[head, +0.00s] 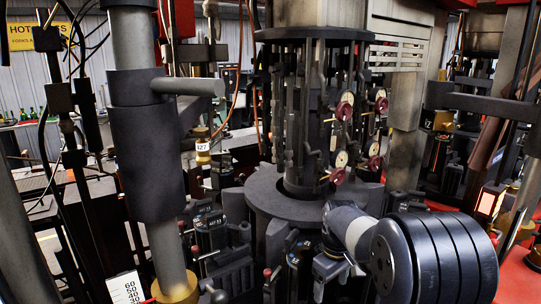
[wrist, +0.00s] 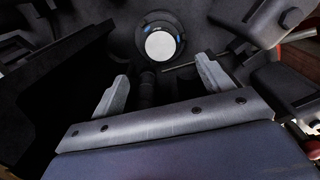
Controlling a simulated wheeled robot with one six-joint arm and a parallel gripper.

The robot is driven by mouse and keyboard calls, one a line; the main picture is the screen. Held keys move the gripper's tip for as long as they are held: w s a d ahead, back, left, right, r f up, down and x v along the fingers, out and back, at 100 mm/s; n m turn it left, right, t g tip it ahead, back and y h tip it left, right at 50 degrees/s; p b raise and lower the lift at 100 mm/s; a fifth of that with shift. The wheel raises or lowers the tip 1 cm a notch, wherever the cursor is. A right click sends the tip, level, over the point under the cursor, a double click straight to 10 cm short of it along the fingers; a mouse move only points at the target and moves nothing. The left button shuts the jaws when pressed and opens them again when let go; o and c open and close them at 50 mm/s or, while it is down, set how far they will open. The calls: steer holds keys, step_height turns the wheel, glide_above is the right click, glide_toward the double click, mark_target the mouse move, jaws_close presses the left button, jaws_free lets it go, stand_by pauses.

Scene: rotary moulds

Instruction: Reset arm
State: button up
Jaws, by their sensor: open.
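My gripper (wrist: 160,88) shows in the wrist view with its two grey fingers spread wide apart. It is open, and nothing is held between the fingers. Beyond the fingertips is a dark machine surface with a round pale disc (wrist: 161,45) set in a black ring. In the head view my arm reaches in at the lower right, in front of the central rotary machine (head: 285,200). The gripper's fingers are too small and dark to make out clearly there.
A thick vertical post (head: 148,150) with a dark sleeve stands at left. Several dark mould units (head: 210,232) ring the machine's base. Gauges with red rims (head: 344,108) hang on the central column. Space around the arm is tight.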

step_height(320, 180, up, 8)
steer(key=p, duration=0.6)
step_height(320, 180, down, 19)
steer(key=b, duration=0.5)
steer(key=shift+s+r, duration=0.1)
steer(key=shift+r, duration=0.05)
steer(key=shift+r+p, duration=0.55)
steer(key=shift+r, duration=0.05)
steer(key=shift+r+p, duration=0.35)
steer(key=shift+r, duration=0.1)
